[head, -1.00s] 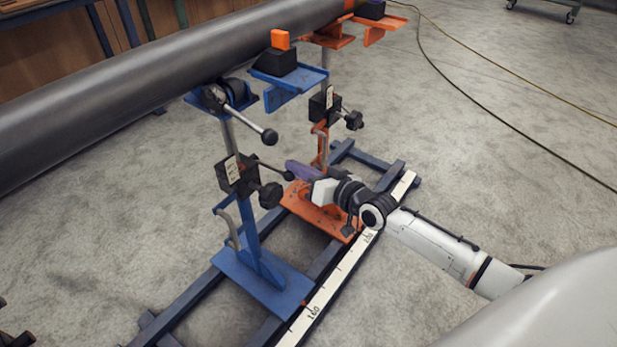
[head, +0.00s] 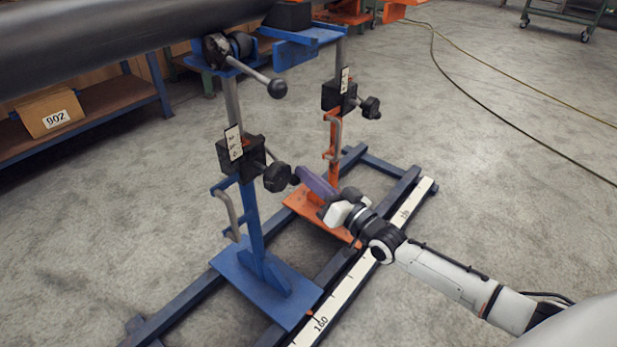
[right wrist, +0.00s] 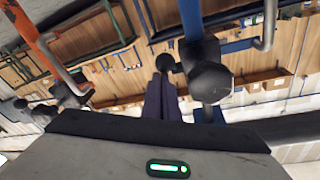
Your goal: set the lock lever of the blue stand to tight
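The blue stand (head: 252,225) stands upright on the rail frame. Its black clamp block (head: 240,155) carries a star knob (head: 277,177) and a lock lever with a dark ball end (head: 295,180), partly hidden behind the knob. My right gripper (head: 318,184) has purple fingers pointing at the ball end. In the right wrist view the fingers (right wrist: 161,100) lie close together, with the ball (right wrist: 165,62) just at their tips and the star knob (right wrist: 211,82) to the right. Nothing shows between the fingers; contact with the ball cannot be told. My left gripper is out of view.
The orange stand (head: 333,140) is just behind, with its own knob (head: 371,107). A grey pipe (head: 110,45) lies over the blue stand, near an upper handle with a ball (head: 277,89). A white scale (head: 345,290) runs along the rails. Open floor lies right.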

